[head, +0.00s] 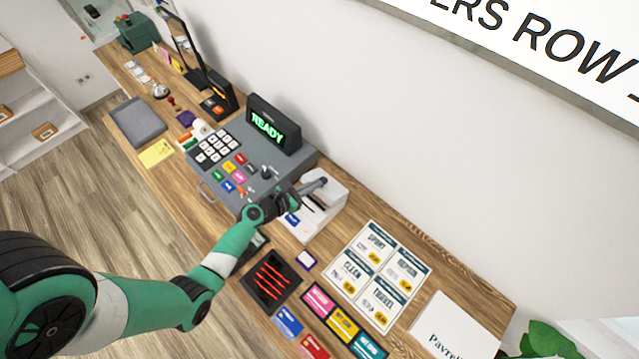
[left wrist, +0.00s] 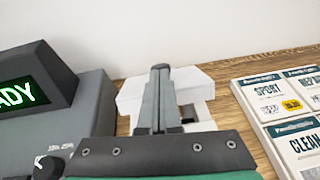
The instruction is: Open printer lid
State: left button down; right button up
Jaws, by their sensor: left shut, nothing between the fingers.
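The white printer (head: 334,207) stands on the wooden counter, right of the grey cash register. It also shows in the left wrist view (left wrist: 197,83), partly hidden behind my fingers. I cannot tell clearly whether its lid is open or shut. My left gripper (head: 322,182) reaches in from the left, over the printer. Its fingers are shut together with nothing between them. In the left wrist view the closed fingers (left wrist: 160,70) point at the printer's white top. Whether they touch it cannot be told. My right gripper is in neither view.
The cash register (head: 306,164) with a green READY display (head: 267,127) stands close left of the printer. A price board (head: 379,276) with several panels lies to the right. Coloured cards (head: 343,323) and a dark tray (head: 288,262) lie nearer the front edge. The wall is behind.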

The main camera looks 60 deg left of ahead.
pick_arm(q)
jog(key=w+r, duration=0.1)
jog(key=w, duration=0.1)
jog(key=w+a+r+p, duration=0.1)
jog(key=w, duration=0.1)
jog(key=w+a+r, duration=0.1)
jog(key=w, duration=0.1)
jog(key=shift+w, duration=0.35)
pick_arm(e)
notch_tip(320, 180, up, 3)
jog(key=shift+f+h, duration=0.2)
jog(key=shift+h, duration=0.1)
pick_arm(q)
jog(key=shift+s+p, duration=0.1)
jog(key=shift+p, duration=0.2)
